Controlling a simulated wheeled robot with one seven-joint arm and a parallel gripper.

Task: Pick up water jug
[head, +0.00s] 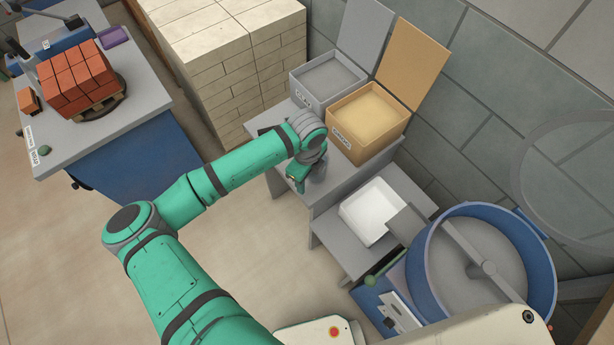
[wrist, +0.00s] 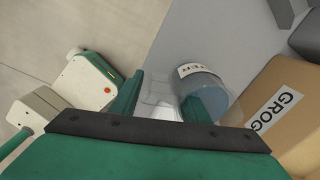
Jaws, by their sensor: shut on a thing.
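The water jug (wrist: 212,82) is a clear, bluish vessel with a white label, partly hidden behind one finger in the wrist view. A pale, see-through part, apparently its handle, shows between the fingers. My gripper (wrist: 165,98) is shut on the jug, one green finger on each side of that clear part. In the head view my gripper (head: 298,180) is at the front edge of the grey bench, and the jug is mostly hidden behind it. I cannot tell whether the jug touches the bench.
A tan open box labelled GROG (wrist: 290,115) stands close beside the jug. A grey open bin (head: 328,82) is behind it. A white tray (head: 366,212) sits on a lower shelf, near a blue round mixer (head: 418,280). Floor left of the bench is clear.

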